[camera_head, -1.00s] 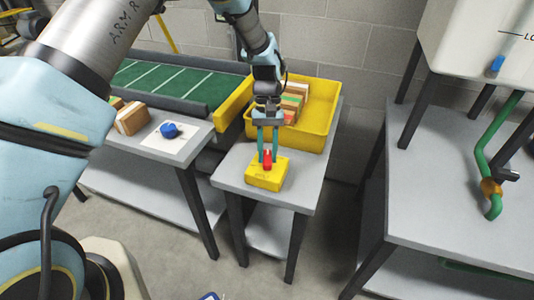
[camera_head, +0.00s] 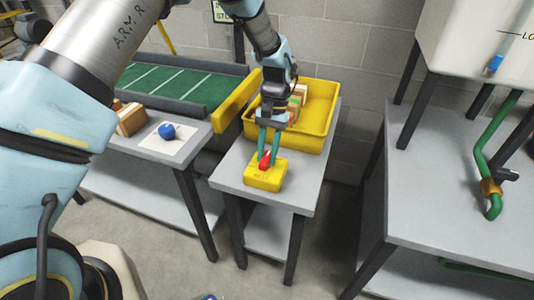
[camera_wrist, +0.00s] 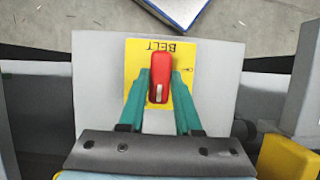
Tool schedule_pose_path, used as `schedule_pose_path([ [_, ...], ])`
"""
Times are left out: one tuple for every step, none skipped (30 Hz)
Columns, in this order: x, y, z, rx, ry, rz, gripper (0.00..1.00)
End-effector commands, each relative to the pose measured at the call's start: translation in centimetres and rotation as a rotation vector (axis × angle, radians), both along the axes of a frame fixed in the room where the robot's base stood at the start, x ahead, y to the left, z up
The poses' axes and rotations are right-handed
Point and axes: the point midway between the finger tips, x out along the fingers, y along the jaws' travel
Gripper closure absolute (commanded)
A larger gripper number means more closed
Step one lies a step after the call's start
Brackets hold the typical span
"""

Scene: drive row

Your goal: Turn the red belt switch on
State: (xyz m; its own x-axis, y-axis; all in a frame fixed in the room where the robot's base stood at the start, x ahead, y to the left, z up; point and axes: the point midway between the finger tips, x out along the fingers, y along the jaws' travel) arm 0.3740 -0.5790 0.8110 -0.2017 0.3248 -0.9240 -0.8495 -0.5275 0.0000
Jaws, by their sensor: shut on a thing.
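The red belt switch (camera_head: 264,162) is a rounded lever on top of a yellow box (camera_head: 266,180) at the near end of a grey table. My gripper (camera_head: 268,148) points down at it, with green fingers on either side of the lever. In the wrist view the red switch (camera_wrist: 160,70) lies between the two fingertips (camera_wrist: 160,84), which are shut on it. A pale mark shows on its lower end. The yellow plate (camera_wrist: 133,58) around it reads BELT upside down. A small dark mark sits on the plate to the right of the lever.
A yellow bin (camera_head: 318,115) with several boxes stands behind the switch on the same table (camera_head: 305,172). A green conveyor (camera_head: 185,85) is at the left. A blue knob (camera_head: 167,131) and a carton (camera_head: 130,118) are on the left table. A tank and green pipe (camera_head: 480,150) stand at right.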

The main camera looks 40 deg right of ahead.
Motion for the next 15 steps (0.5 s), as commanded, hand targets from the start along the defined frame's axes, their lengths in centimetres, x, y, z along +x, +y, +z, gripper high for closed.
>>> schedule_pose_path([
  [0.03,0.03,0.00,0.000,0.000,-0.002,1.00],
  [0.03,0.03,0.00,0.000,0.000,-0.002,1.00],
  [0.03,0.03,0.00,0.000,0.000,-0.002,1.00],
  [0.03,0.03,0.00,0.000,0.000,-0.002,1.00],
  [0.03,0.03,0.00,0.000,0.000,-0.002,0.65],
  [0.02,0.02,0.00,0.000,0.000,-0.002,0.61],
  [0.02,0.02,0.00,0.000,0.000,-0.002,0.57],
  [0.02,0.02,0.00,0.000,0.000,-0.002,0.54],
  [0.01,0.02,0.00,0.000,0.000,-0.001,0.49],
  [0.01,0.02,0.00,0.000,0.000,-0.001,0.46],
  [0.01,0.02,0.00,0.000,0.000,-0.001,0.43],
  [0.01,0.02,0.00,0.000,0.000,-0.001,0.38],
  [0.01,0.02,0.00,0.000,0.000,-0.001,0.38],
  [0.00,0.01,0.00,0.000,0.000,-0.001,0.38],
  [0.00,0.01,0.00,0.000,0.000,-0.001,0.38],
])
